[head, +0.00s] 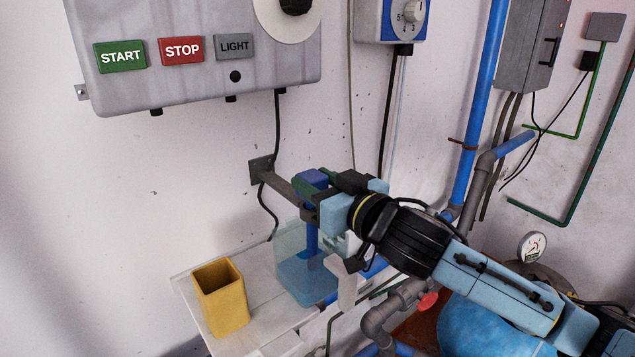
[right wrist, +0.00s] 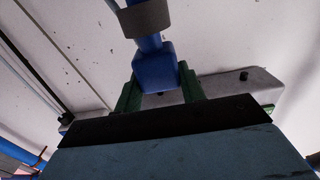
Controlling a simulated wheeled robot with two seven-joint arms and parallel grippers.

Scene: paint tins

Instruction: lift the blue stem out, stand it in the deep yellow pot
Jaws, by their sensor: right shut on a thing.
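The blue stem (head: 312,238) is upright, with a block-like blue head (head: 311,180) on top. Its lower part shows inside a clear vessel (head: 290,242) tinted blue at the bottom; whether it touches the floor there I cannot tell. My right gripper (head: 318,183) is shut on the stem's head from the right. In the right wrist view the head (right wrist: 155,73) sits between the green fingers, and a grey-brown band (right wrist: 145,18) crosses the stem beyond it. The deep yellow pot (head: 222,300) stands upright to the left, its mouth open. My left gripper is out of view.
A pale shelf (head: 262,318) carries pot and vessel. A grey-brown bar (head: 285,188) runs from a wall plate to the stem beneath my gripper. A control box (head: 200,75) hangs above. Blue and grey pipes (head: 375,325) lie right of the shelf. Space above the pot is clear.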

